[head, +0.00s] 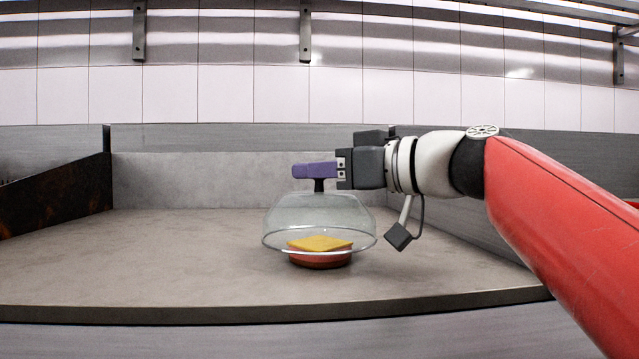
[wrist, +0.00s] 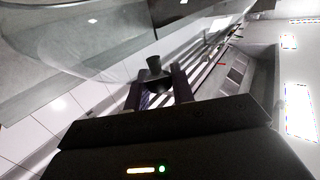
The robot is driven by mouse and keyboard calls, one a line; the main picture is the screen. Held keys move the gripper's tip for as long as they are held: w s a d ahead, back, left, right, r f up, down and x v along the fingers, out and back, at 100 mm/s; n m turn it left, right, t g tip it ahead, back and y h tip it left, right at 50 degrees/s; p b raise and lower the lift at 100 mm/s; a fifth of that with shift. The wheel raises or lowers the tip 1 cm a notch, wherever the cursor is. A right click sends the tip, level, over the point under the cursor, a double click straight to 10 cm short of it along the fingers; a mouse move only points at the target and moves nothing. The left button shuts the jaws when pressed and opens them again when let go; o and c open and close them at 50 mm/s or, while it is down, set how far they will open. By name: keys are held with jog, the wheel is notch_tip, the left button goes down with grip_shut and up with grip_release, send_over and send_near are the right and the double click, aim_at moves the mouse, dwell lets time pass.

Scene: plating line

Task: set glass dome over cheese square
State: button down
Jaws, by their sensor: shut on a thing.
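The clear glass dome (head: 320,212) hangs level from its dark knob, its rim at about the height of the cheese in the head view. The yellow cheese square (head: 320,243) lies on a reddish round base (head: 320,260) on the counter, seen through and below the dome's rim. My gripper (head: 318,171), with purple fingers, is shut on the dome's knob from the right. In the wrist view the knob (wrist: 154,66) sits between the fingers, and part of the glass fills the upper left. Whether the rim clears the cheese on all sides, I cannot tell.
The grey counter (head: 150,270) is bare around the dome, with its front edge below. A dark, rusty-looking panel (head: 55,195) stands at the left. Low metal walls border the back and right.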

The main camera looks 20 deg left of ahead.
jog(key=shift+f, duration=0.15)
jog(key=shift+f+b, duration=0.35)
jog(key=shift+b, duration=0.15)
jog(key=shift+f, duration=0.2)
jog(key=c, duration=1.2)
grip_release()
